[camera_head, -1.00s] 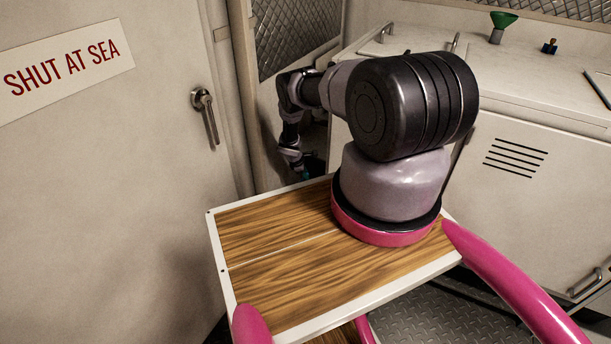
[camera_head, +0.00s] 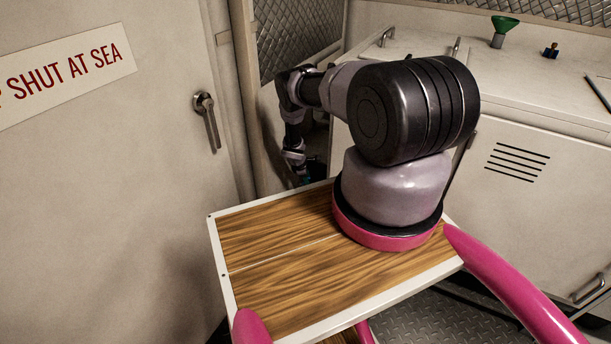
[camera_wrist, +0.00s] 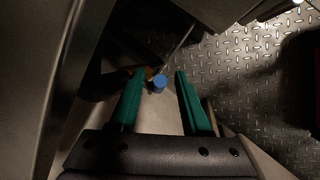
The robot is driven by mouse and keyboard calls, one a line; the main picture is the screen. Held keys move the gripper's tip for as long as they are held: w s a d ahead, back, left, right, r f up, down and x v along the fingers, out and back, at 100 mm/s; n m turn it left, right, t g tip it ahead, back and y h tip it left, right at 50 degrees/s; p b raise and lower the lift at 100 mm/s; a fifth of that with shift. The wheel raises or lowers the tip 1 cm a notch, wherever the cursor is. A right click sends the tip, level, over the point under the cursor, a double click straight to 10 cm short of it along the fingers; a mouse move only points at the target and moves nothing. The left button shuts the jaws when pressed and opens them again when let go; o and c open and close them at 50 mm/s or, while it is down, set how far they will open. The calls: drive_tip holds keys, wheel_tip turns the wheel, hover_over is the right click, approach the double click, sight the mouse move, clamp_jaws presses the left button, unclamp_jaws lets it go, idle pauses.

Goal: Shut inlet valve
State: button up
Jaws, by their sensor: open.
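In the wrist view my gripper (camera_wrist: 159,74) is open, its two green fingers apart. A small round blue knob or cap (camera_wrist: 159,81) shows in the gap between the fingertips, seemingly beyond them; I cannot tell whether it touches either finger. A small orange-brown part shows beside it, and a thin pipe or rod runs up from there. I cannot tell for sure that the blue part is the inlet valve. In the head view the arm reaches down behind the wooden tray, and the gripper is mostly hidden there.
A white door (camera_head: 110,190) with a lever handle (camera_head: 206,118) stands on the left. A white cabinet (camera_head: 540,210) with a green funnel (camera_head: 503,28) on top stands at right. In the wrist view, dark walls crowd the left; tread-plate floor (camera_wrist: 245,70) lies at right.

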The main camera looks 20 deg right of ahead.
drive_tip(key=v, duration=1)
drive_tip(key=shift+r, duration=0.2)
